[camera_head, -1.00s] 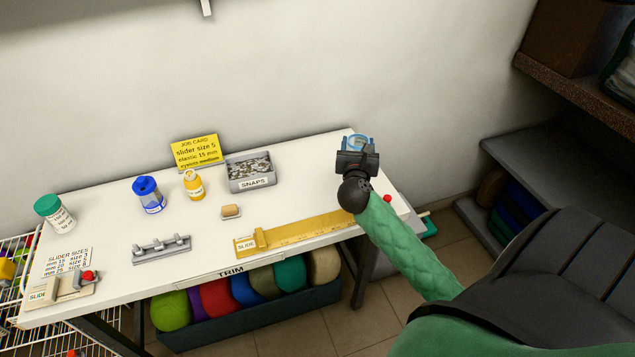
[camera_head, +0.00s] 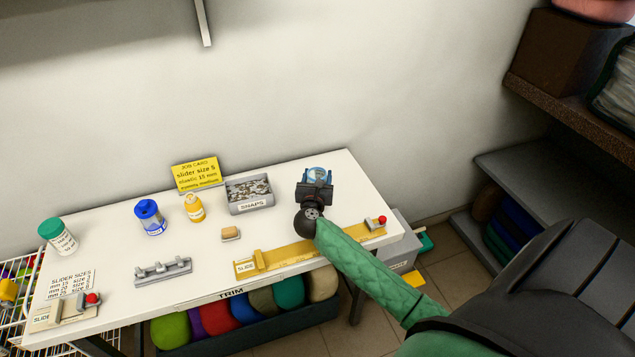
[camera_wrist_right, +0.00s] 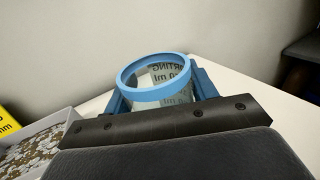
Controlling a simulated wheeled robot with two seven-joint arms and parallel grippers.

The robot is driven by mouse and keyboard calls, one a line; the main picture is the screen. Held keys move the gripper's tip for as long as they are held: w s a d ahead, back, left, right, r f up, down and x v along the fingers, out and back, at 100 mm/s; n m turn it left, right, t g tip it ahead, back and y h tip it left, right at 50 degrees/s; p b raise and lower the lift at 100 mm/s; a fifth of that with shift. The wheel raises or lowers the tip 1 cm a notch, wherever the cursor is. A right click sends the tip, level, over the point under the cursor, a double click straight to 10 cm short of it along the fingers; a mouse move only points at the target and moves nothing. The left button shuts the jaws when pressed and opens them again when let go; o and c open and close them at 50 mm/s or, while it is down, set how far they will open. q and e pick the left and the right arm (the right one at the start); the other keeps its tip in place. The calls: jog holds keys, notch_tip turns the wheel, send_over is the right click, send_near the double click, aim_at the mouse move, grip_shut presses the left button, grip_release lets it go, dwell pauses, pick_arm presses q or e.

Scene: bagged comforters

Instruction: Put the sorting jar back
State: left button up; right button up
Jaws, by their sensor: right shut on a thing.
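The sorting jar (camera_wrist_right: 160,82) is clear with a light-blue rim, and part of its printed label, "RTING" and "ml", reads through the glass in the right wrist view. My right gripper (camera_head: 317,178) is shut on it, with a blue finger on each side of the jar. In the head view the jar's blue rim (camera_head: 318,173) shows just beyond the gripper, over the right part of the white table (camera_head: 275,222). The jar looks upright. Its base is hidden, so I cannot tell whether it touches the table. My left gripper is not in view.
The grey SNAPS tray (camera_head: 249,195) stands left of the jar. The yellow slide ruler (camera_head: 300,254) lies along the front edge, under my right arm. A blue-lidded jar (camera_head: 150,218), a yellow bottle (camera_head: 194,208) and a green-lidded jar (camera_head: 57,236) stand further left. The table's back right corner is clear.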

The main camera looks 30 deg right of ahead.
notch_tip(320, 180, down, 3)
jog(key=shift+r+p, duration=0.2)
jog(key=shift+p, duration=0.45)
jog(key=shift+f, duration=0.35)
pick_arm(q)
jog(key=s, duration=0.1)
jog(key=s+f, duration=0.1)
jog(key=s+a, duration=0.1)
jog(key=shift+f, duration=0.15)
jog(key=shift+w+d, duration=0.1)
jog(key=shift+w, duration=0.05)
pick_arm(e)
jog(key=shift+f, duration=0.1)
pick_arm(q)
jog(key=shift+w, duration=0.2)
pick_arm(e)
jog(key=o, duration=1.1)
jog(key=shift+c, duration=0.2)
